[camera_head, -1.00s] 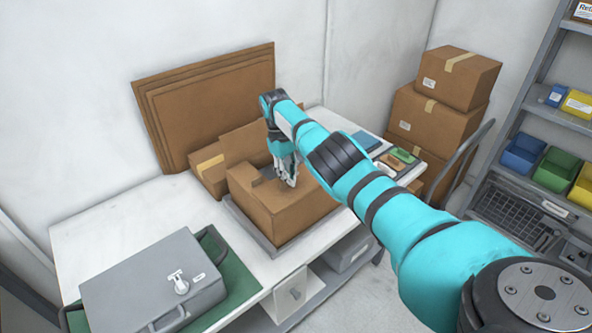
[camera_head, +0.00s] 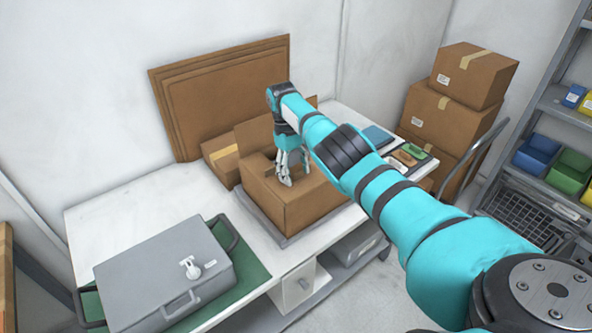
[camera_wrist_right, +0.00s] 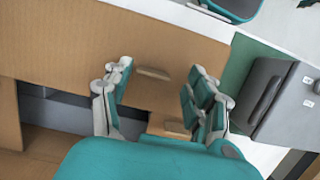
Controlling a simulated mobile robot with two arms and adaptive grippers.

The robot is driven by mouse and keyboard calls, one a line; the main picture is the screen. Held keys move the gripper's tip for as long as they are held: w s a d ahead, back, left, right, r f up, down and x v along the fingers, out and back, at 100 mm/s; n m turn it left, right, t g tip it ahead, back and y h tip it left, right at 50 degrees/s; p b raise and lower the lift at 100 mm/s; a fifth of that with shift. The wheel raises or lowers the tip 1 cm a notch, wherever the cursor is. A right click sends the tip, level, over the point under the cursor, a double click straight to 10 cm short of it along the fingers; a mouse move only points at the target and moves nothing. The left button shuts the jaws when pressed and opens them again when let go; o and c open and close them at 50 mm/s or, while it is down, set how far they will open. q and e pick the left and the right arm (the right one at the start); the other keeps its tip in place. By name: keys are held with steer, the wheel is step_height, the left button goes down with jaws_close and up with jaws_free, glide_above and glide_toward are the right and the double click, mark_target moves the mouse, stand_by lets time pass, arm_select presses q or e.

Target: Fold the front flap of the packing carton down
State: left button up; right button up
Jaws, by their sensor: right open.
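The brown packing carton (camera_head: 312,212) stands on the worktable with one flap (camera_head: 258,136) upright at its back. My right gripper (camera_head: 286,181) points down over the carton's top, fingers apart and empty. In the right wrist view, the open fingers (camera_wrist_right: 160,98) are over brown cardboard panels (camera_wrist_right: 110,40) with a slot-like mark between them. A dark grey gap into the carton (camera_wrist_right: 65,112) shows at left. The gripper and arm hide part of the top, so I cannot tell the front flap's exact angle or whether a finger touches it. My left gripper is not in view.
A grey tray (camera_head: 262,222) lies under the carton. A grey case (camera_head: 165,275) rests on a green mat (camera_head: 258,273) at the left. Flat cardboard sheets (camera_head: 225,85) lean on the wall. Stacked boxes (camera_head: 470,75) and a shelf stand right.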

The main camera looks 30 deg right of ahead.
steer(key=shift+d, duration=0.25)
steer(key=shift+r, duration=0.45)
step_height(320, 180, up, 9)
steer(key=shift+a, duration=0.1)
stand_by(0.4)
